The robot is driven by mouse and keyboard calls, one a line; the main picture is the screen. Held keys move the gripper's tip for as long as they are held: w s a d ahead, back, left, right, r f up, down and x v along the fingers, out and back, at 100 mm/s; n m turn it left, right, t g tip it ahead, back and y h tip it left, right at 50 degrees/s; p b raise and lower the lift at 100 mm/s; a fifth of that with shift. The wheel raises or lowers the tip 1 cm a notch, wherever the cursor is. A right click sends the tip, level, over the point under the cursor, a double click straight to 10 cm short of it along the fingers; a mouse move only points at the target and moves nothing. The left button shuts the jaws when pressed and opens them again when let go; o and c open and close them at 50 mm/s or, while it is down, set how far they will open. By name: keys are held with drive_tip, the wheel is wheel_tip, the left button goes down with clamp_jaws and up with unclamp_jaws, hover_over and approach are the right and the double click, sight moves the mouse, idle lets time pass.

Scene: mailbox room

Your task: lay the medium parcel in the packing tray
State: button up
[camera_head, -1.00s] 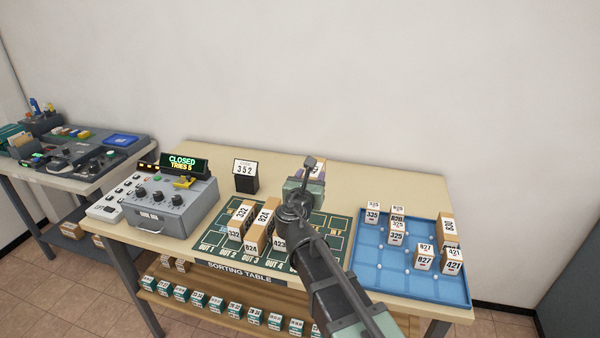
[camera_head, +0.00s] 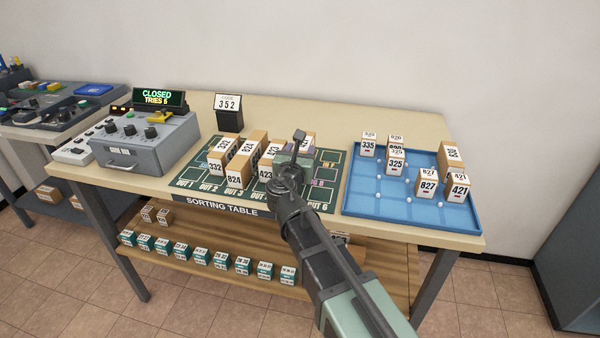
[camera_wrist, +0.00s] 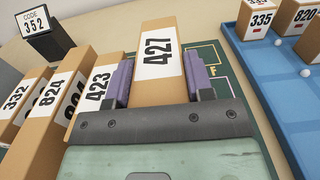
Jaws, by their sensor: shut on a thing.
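My gripper (camera_wrist: 160,84) is shut on a tall tan parcel labelled 427 (camera_wrist: 157,52), its purple fingers on either side of it. In the head view the parcel (camera_head: 308,141) is mostly hidden behind my gripper (camera_head: 297,158), over the right part of the green sorting mat. I cannot tell whether its lower end touches the mat. The blue tray (camera_head: 385,207), with small white pegs, lies to the right and holds several parcels. Its front left part is bare. The tray's edge (camera_wrist: 262,95) also shows in the wrist view.
Parcels 332 (camera_head: 216,165), 824 (camera_head: 237,182) and 423 (camera_head: 266,172) stand on the mat (camera_head: 199,180), left of my gripper; 423 is close beside it. A code sign (camera_head: 229,108) reads 352. A grey console (camera_head: 148,143) stands at the left.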

wheel_tip(320, 180, down, 4)
drive_tip(key=shift+r+b, duration=0.1)
drive_tip(key=shift+b, duration=0.95)
drive_tip(key=shift+r, duration=0.3)
drive_tip(key=shift+f, duration=0.25)
drive_tip(key=o, duration=1.1)
drive_tip(key=shift+r, duration=0.1)
drive_tip(key=shift+c, duration=0.2)
drive_tip(key=shift+r+p, duration=0.35)
drive_tip(key=shift+p, duration=0.1)
drive_tip(key=v, duration=1.2)
drive_tip(key=shift+f, duration=0.15)
drive_tip(key=shift+o, duration=0.4)
